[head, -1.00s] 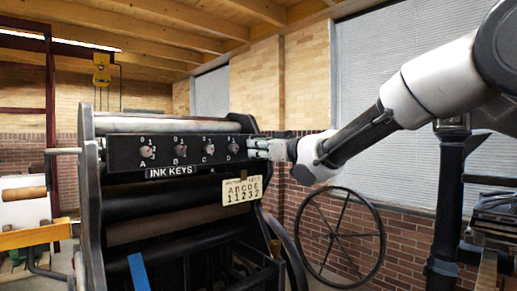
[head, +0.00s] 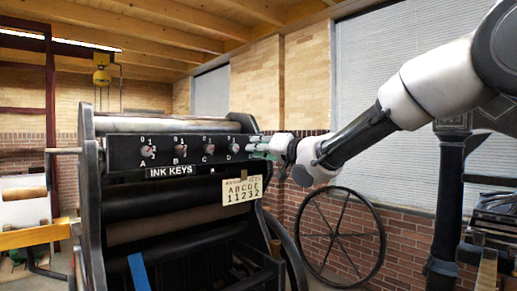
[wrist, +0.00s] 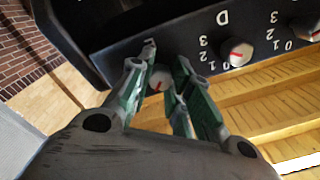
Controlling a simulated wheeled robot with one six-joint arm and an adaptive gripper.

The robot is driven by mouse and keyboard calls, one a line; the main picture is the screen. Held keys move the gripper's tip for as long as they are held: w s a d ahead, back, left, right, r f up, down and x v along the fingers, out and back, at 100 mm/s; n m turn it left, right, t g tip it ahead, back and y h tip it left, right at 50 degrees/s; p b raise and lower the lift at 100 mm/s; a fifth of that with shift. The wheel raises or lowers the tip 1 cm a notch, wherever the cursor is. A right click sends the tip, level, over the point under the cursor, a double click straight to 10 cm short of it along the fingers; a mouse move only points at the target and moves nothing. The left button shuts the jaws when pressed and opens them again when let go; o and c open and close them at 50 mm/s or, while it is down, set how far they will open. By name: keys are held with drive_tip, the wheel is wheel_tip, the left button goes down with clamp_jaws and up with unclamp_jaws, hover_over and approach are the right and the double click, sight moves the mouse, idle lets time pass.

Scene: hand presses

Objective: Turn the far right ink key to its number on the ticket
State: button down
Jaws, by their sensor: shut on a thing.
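The far right ink key (wrist: 159,79) shows in the wrist view as a pale round knob with a red mark, between my two green-sided fingers. My gripper (wrist: 165,68) is shut on it. In the head view my gripper (head: 265,148) reaches in from the right to the end of the ink key panel (head: 126,154) and hides this key. Its letter and most of its numbers are hidden, so I cannot read its setting. The ticket (head: 242,190) below the panel shows A B C D E over 1 1 2 3 2, putting 2 under E.
Key D (wrist: 236,53) sits close beside my fingers, and key C (wrist: 306,29) lies farther right in the wrist view. A spoked wheel (head: 341,237) stands right of the press. A blue strip (head: 138,272) shows low on the press.

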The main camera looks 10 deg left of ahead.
drive_tip(key=m, duration=0.6)
drive_tip(key=shift+m, duration=0.4)
idle(0.4)
drive_tip(key=c, duration=1.3)
unclamp_jaws()
drive_tip(key=v, duration=1.2)
drive_tip(key=shift+s+a+f, duration=0.1)
drive_tip(key=shift+s+f, duration=0.05)
